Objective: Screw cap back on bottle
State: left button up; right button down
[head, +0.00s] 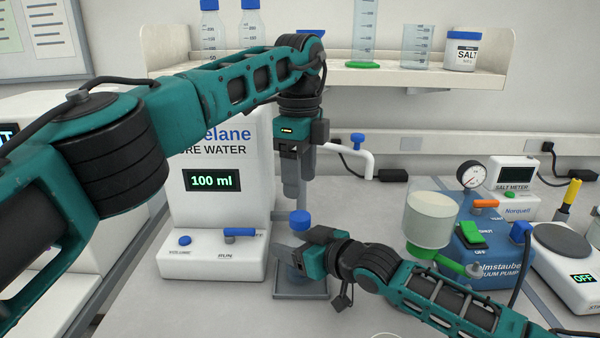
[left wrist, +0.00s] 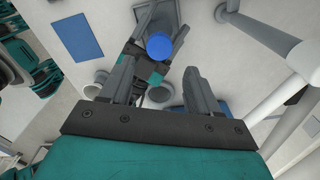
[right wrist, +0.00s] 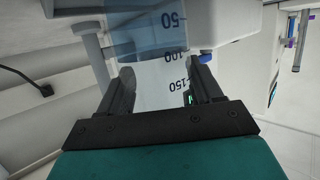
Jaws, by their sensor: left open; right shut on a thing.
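A blue cap (head: 300,220) sits at the top of the bottle, whose body is largely hidden in the head view. In the right wrist view the clear, graduated bottle (right wrist: 152,72) stands between my right fingers, with bluish liquid in it. My right gripper (head: 291,257) is shut on the bottle, below the cap. My left gripper (head: 297,190) points down above the cap, open and empty, with a gap between them. In the left wrist view the cap (left wrist: 159,46) shows beyond the open fingertips. I cannot tell how tightly the cap sits.
The pure water dispenser (head: 212,258) stands close on the left, its display reading 100 ml. A grey stand plate (head: 300,292) is under the bottle. A vacuum pump (head: 490,250) with a white filter funnel (head: 433,215) stands on the right. A shelf (head: 400,76) with glassware runs behind.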

aim_at(300, 215)
pick_arm(q)
jog(key=shift+f, duration=0.1)
jog(key=shift+f, duration=3.9)
jog(key=shift+c, duration=0.2)
jog(key=c, duration=1)
jog(key=m, duration=0.5)
jog(key=shift+m, duration=0.4)
jog(key=m, duration=0.4)
jog(key=shift+m, duration=0.3)
jog(key=o, duration=1.1)
